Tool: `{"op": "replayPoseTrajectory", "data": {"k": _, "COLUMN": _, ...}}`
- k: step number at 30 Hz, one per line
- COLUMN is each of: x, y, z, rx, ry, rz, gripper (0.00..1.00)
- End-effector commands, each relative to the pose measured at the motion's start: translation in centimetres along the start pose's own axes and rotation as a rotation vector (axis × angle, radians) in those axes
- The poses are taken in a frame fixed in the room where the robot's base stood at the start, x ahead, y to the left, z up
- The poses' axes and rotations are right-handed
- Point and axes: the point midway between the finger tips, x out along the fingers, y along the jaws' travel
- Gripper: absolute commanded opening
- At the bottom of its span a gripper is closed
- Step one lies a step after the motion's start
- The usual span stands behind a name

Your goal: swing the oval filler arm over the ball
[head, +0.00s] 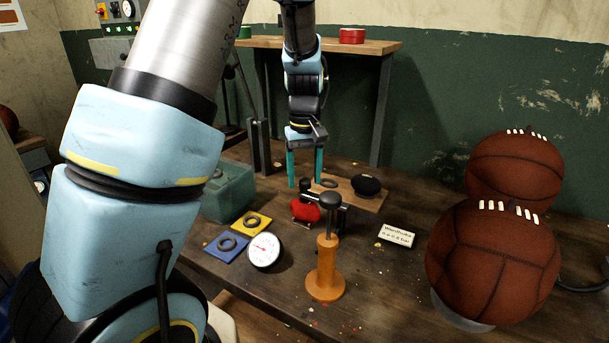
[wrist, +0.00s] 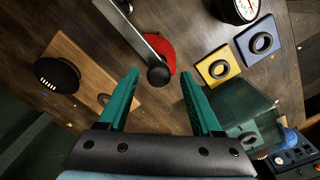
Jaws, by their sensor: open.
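In the wrist view a grey bar (wrist: 140,38) with a round black knob (wrist: 158,76) on its near end looks like the filler arm. It also shows in the head view (head: 341,206), partly behind a pump-like orange post. A red rounded object (wrist: 166,50) lies beside and partly under the bar. A small black laced ball (head: 367,185) lies on a wooden board, to the right of my gripper. My gripper (head: 305,182) points down, open and empty. In the wrist view its green fingers appear either side of the knob; contact cannot be told.
The orange post (head: 326,268) with a black top stands in front. A dial gauge (head: 265,250), yellow plate (head: 252,223), blue plate (head: 226,246) and green box (head: 229,191) are at left. A card (head: 397,236) and large brown balls (head: 493,262) are at right.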

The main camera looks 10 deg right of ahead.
Motion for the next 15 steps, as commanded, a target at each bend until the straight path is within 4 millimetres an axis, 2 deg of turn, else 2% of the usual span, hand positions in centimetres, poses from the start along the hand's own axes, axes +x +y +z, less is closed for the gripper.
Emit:
{"op": "replayPoseTrajectory", "data": {"k": 5, "x": -0.3, "y": 0.1, "z": 0.0, "rx": 0.001, "ry": 0.001, "rz": 0.001, "gripper": 0.66}}
{"op": "replayPoseTrajectory", "data": {"k": 8, "x": -1.2, "y": 0.1, "z": -0.1, "rx": 0.001, "ry": 0.004, "rz": 0.004, "gripper": 0.66}}
{"op": "replayPoseTrajectory", "data": {"k": 15, "x": -5.8, "y": 0.1, "z": -0.1, "rx": 0.001, "ry": 0.005, "rz": 0.005, "gripper": 0.66}}
